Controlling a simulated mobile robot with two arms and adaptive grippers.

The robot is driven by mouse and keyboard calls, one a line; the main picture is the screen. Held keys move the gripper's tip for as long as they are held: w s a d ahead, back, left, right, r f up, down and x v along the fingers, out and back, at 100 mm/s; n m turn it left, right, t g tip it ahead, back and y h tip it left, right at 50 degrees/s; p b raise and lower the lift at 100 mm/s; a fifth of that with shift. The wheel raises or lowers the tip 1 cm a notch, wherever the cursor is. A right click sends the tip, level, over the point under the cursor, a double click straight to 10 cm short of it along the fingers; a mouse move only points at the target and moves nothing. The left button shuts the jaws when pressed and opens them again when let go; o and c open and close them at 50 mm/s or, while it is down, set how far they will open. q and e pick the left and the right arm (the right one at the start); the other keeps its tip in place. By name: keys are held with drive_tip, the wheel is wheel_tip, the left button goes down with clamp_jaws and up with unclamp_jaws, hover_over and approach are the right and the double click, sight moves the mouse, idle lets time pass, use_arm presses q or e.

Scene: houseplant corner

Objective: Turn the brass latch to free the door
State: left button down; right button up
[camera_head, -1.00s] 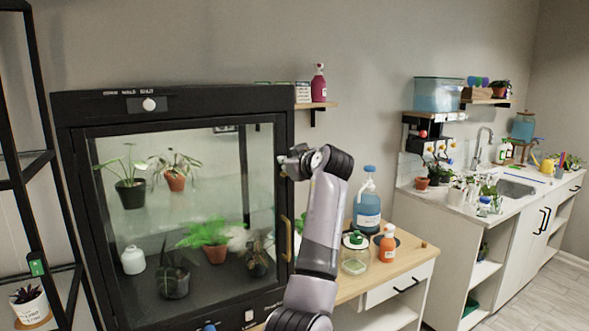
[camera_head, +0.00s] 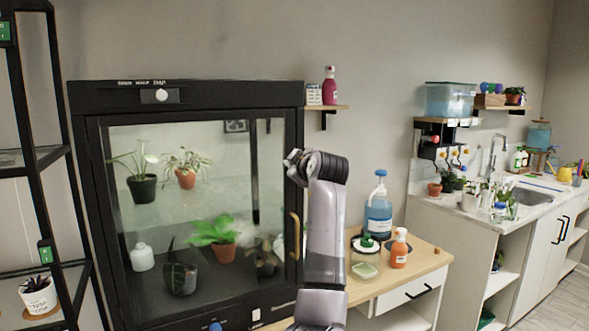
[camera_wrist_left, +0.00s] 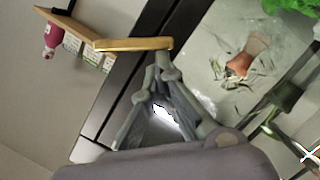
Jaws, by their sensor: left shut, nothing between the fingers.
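The brass latch (camera_wrist_left: 135,44) shows in the left wrist view as a flat bar lying across the dark door frame. The head view does not show it clearly, as my gripper covers that part of the frame. My left gripper (camera_wrist_left: 163,66) is shut and empty, with its fingertips close to the bar's right end. I cannot tell whether they touch it. In the head view the left gripper (camera_head: 293,160) is at the right edge of the glass door (camera_head: 188,215). The door looks closed, and a vertical brass handle (camera_head: 294,237) is below the gripper. My right gripper is not in view.
The dark cabinet (camera_head: 190,96) holds several potted plants behind glass. A small shelf (camera_head: 338,107) with a pink bottle (camera_head: 329,86) is right of it. A blue pump bottle (camera_head: 378,217), a jar and an orange bottle (camera_head: 399,248) stand on the wooden counter (camera_head: 427,263) beside my arm.

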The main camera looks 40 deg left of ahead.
use_arm(q)
drive_tip(key=shift+f+n+t+y+b, duration=0.2)
drive_tip(key=shift+f+n+b, duration=0.25)
drive_tip(key=shift+n+b, duration=0.5)
drive_tip(key=shift+f+n+t+y+b, duration=0.1)
drive_tip(key=shift+f+n+t+b, duration=0.4)
drive_tip(key=shift+n, duration=0.6)
drive_tip(key=shift+f+n+t+y+b, duration=0.1)
drive_tip(key=shift+f+n+b, duration=0.35)
drive_tip(key=shift+n+b, duration=0.6)
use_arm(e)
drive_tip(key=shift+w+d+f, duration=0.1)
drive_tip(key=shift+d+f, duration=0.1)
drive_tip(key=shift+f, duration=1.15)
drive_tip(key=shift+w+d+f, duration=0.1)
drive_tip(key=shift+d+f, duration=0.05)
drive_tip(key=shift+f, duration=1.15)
use_arm(q)
drive_tip(key=shift+f+n, duration=0.1)
drive_tip(key=shift+n, duration=0.3)
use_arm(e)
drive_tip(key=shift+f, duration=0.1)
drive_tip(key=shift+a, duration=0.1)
